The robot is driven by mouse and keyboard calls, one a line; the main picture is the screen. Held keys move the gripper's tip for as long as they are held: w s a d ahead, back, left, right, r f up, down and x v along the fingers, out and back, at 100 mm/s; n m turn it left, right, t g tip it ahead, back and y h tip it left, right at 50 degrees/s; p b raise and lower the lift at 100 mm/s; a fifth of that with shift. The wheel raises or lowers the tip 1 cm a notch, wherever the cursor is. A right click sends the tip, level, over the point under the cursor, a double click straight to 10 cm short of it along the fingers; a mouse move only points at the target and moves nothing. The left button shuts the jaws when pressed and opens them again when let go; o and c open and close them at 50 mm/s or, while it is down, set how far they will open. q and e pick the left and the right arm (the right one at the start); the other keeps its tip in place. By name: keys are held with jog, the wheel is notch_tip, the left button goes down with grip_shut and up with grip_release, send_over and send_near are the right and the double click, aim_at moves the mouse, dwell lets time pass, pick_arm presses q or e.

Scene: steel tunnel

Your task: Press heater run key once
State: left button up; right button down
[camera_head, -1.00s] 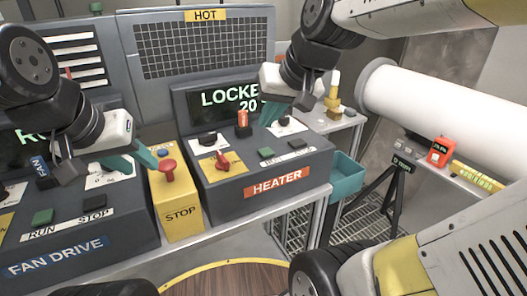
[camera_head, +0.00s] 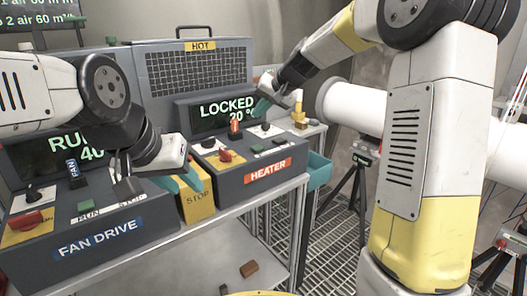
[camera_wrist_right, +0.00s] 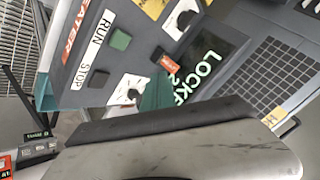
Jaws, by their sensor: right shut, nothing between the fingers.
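The heater console (camera_head: 228,173) is a dark grey box with an orange HEATER label and a display reading LOCKED and 20. Its green run key (camera_head: 257,148) is on the sloped top near the front; in the right wrist view the green key (camera_wrist_right: 121,39) sits beside the word RUN, with a black stop key (camera_wrist_right: 101,80) beside STOP. My right gripper (camera_head: 262,107) is shut and empty, above the console near the display's right end, apart from the run key. Its teal tip (camera_wrist_right: 157,95) shows in the wrist view. My left gripper (camera_head: 186,182) is over the yellow stop box; its finger gap is unclear.
The fan drive console (camera_head: 115,235) stands at left, the yellow stop box (camera_head: 199,208) between the consoles. A red lever (camera_head: 225,155) and an orange switch (camera_head: 235,128) rise from the heater top. A teal bin (camera_head: 319,170) and white pipe (camera_head: 345,102) are at right.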

aim_at(259, 148)
jog(key=shift+f, duration=0.1)
jog(key=shift+f, duration=4.3)
jog(key=shift+f, duration=0.1)
jog(key=shift+f, duration=0.3)
jog(key=shift+f, duration=0.5)
jog(key=shift+r, duration=0.9)
